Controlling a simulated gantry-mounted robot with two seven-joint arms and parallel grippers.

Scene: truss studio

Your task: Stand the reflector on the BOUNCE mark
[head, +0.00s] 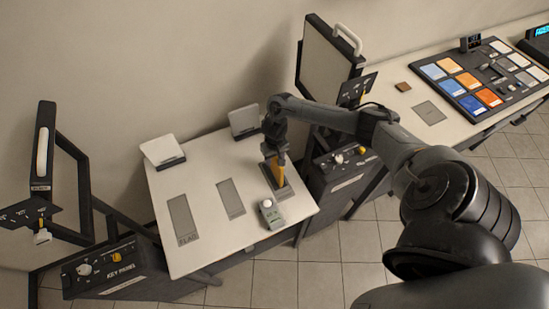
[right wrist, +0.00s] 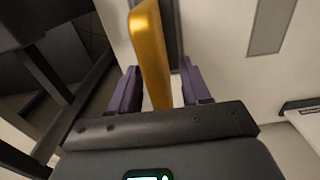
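The reflector is a narrow gold panel (head: 281,177), seen nearly edge-on and about upright, its lower end at the right-hand grey mark (head: 286,192) on the white table. My right gripper (head: 275,154) is at its upper part. In the right wrist view the gold reflector (right wrist: 152,50) rises between my two purple fingers (right wrist: 160,88). Pale gaps show beside it, so the fingers look open around it. The lettering on that mark is hidden or too small to read. My left gripper is not in view.
A small grey device with a white dome (head: 270,214) stands close in front of the mark. The table (head: 215,245) also bears a middle mark (head: 231,198), a left mark reading FLAG (head: 183,218), and two white-topped items behind. A dark stand (head: 340,180) adjoins the right side.

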